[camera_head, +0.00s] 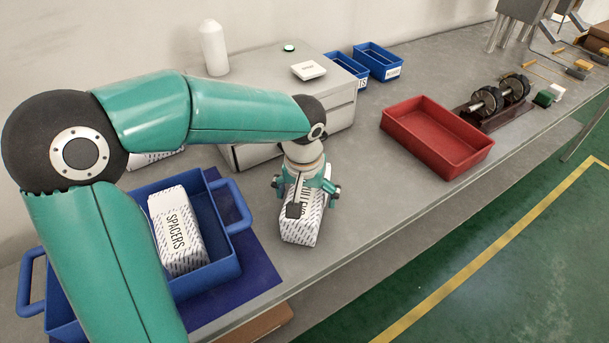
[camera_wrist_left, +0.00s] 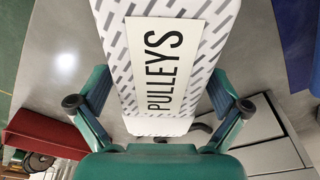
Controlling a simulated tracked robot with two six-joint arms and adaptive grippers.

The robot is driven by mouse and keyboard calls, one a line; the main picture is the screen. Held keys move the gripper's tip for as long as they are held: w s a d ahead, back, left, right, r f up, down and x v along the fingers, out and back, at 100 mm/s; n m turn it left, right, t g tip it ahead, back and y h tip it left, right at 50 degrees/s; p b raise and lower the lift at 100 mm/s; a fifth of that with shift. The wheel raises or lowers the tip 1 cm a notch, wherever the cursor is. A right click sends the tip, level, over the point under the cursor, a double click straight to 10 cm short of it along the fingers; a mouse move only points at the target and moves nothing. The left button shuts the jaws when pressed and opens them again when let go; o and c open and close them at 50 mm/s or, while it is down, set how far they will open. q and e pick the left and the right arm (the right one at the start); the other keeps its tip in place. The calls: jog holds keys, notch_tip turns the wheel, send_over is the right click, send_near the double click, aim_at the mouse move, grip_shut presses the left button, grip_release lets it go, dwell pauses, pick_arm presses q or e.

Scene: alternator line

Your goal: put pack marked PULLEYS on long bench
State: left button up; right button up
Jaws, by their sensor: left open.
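The white pack marked PULLEYS (camera_head: 300,230), with grey dashes, is on the grey long bench (camera_head: 372,205), right of the blue tote and near the front edge. Its label shows clearly in the wrist view (camera_wrist_left: 165,65). My left gripper (camera_head: 306,190) is over the pack and partly hides it in the head view. In the wrist view its open fingers (camera_wrist_left: 158,105) are on either side of the pack, with gaps visible beside it. The pack's underside is hidden. My right gripper is not in view.
A blue tote (camera_head: 225,262) on a dark blue mat (camera_head: 262,282) holds a white pack marked SPACERS (camera_head: 176,232). A grey drawer unit (camera_head: 340,112) stands behind the gripper. A red tray (camera_head: 440,172) lies to the right, with bare bench between.

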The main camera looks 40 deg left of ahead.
pick_arm(q)
jog(key=r, duration=0.3)
jog(key=s+r, duration=0.1)
jog(key=r, duration=0.6)
jog(key=shift+s+d+r+p, duration=0.25)
jog(key=shift+d+r+p, duration=0.05)
jog(key=shift+r, duration=0.05)
